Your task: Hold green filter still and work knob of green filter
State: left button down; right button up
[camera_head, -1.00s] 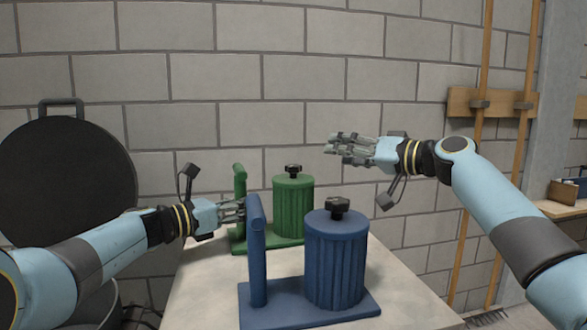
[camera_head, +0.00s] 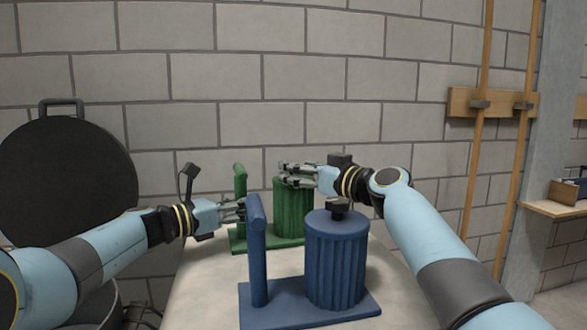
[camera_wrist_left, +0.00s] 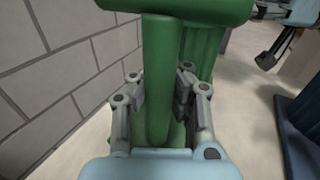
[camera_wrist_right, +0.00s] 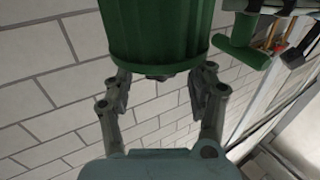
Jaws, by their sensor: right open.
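The green filter stands at the back of the table, with a ribbed canister (camera_head: 291,210) and an upright handle post (camera_head: 240,185) on one base. My left gripper (camera_wrist_left: 160,90) is shut on the green post, one finger on each side; in the head view the blue handle partly covers it. My right gripper (camera_head: 285,174) is open at the top of the green canister. Its fingers hide the green filter's knob in the head view. In the right wrist view the dark knob (camera_wrist_right: 159,77) shows at the canister's end, between the spread fingers with gaps either side.
A blue filter (camera_head: 336,262) with a black knob stands in front of the green one, under my right wrist and close to it. A grey block wall (camera_head: 270,80) is behind the table. A round black lid (camera_head: 65,180) is at the left.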

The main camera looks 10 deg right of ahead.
jog(key=shift+x, duration=1.2)
grip_shut()
